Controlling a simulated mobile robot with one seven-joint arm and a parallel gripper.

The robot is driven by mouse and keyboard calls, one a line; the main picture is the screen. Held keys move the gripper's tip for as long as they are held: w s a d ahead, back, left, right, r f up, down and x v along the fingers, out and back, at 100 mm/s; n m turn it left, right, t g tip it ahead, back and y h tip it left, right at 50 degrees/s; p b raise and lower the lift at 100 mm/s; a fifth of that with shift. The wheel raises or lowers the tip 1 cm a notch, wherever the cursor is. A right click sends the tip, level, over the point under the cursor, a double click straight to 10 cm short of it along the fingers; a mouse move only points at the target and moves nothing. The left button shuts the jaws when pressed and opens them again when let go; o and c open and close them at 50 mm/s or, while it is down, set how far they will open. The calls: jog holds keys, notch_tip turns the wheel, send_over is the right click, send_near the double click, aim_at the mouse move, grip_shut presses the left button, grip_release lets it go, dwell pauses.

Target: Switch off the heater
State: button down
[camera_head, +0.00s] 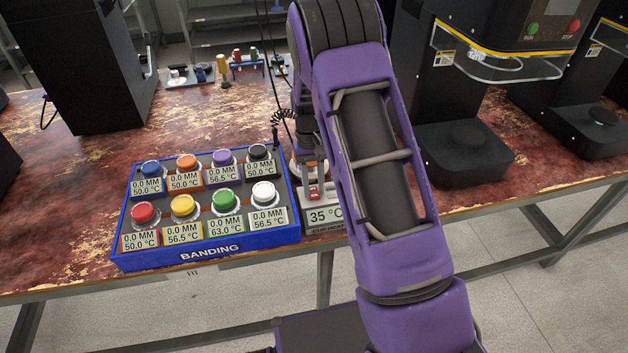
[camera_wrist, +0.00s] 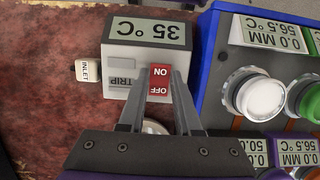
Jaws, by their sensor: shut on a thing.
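The heater (camera_head: 322,219) is a small pale box with a "35 °C" display, near the table's front edge. In the wrist view the heater (camera_wrist: 117,57) shows upside down, with a "TRIP" label and a red rocker switch (camera_wrist: 160,82) marked ON and OFF. The red switch also shows in the head view (camera_head: 314,193). My gripper (camera_wrist: 159,76) has its fingertips on either side of the switch, shut on it. Which half of the rocker is pressed in I cannot tell. In the head view my arm hides part of the heater.
A blue "BANDING" tray (camera_head: 211,252) with several coloured-lid jars and temperature labels stands close beside the heater. A white "INLET" tag (camera_wrist: 89,72) sits on the heater's other side. Black machines (camera_head: 465,150) stand on the right. Bare worn red tabletop (camera_head: 60,220) lies left of the tray.

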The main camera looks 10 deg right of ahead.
dwell(0.3)
jog(key=c, duration=0.6)
grip_release()
jog(key=shift+r, duration=0.1)
jog(key=p+v, duration=0.1)
jog(key=v, duration=1.6)
jog(key=shift+w+p, duration=0.2)
jog(key=shift+p, duration=0.15)
jog(key=shift+r, duration=0.1)
